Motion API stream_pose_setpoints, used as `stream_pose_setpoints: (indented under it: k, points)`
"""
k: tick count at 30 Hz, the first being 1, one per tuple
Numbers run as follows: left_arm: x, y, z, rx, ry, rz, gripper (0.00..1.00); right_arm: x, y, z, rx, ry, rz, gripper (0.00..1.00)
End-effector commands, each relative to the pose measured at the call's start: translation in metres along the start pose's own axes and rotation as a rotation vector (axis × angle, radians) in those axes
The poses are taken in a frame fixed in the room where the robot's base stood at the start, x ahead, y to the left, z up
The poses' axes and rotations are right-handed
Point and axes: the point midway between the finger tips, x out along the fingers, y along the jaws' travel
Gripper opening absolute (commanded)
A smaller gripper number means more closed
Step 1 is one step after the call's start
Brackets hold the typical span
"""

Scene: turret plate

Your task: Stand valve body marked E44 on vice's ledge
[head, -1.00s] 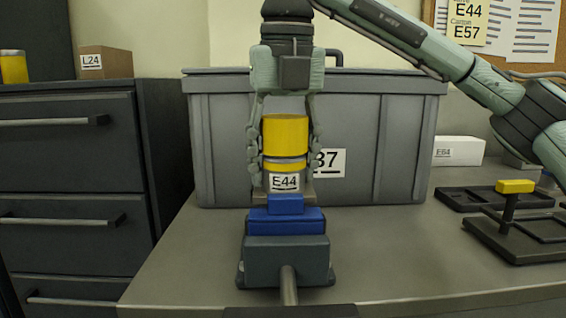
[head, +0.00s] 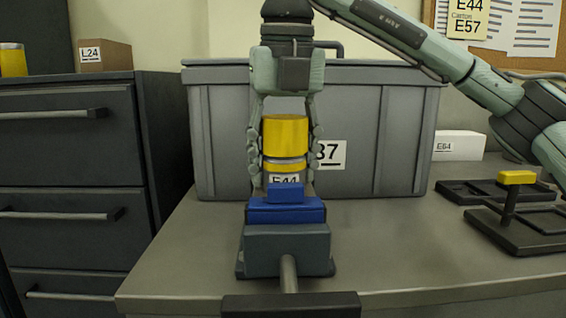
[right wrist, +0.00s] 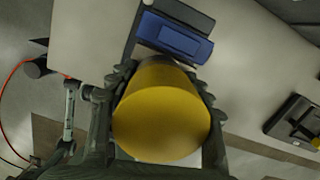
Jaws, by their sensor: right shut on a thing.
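The valve body marked E44 (head: 285,135) is a yellow cylinder with a lower yellow band and a white label. My right gripper (head: 284,172) points down and is shut on it from both sides, holding it upright. The vice (head: 287,250) has blue jaws and a grey front block. The valve body is just behind the blue jaw, which hides its lower end and the lower half of its label. I cannot tell whether it touches the ledge. In the right wrist view the valve body (right wrist: 160,115) fills the fingers, close to the blue jaw (right wrist: 172,38). My left gripper is out of view.
A large grey bin (head: 228,140) stands close behind the gripper. At right are black fixtures (head: 520,230), one with a yellow-topped post, and a white box marked E64 (head: 460,146). A drawer cabinet (head: 70,150) stands left. The bench is clear left of the vice.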

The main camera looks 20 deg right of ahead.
Motion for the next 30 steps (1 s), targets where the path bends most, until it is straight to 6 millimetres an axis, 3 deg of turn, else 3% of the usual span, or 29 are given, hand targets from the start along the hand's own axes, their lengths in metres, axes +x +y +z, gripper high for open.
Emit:
stream_pose_setpoints:
  k: [30]
  points:
    - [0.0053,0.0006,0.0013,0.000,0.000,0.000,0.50,0.0063,0.0000,-0.0008,0.000,-0.003,0.001,0.00]
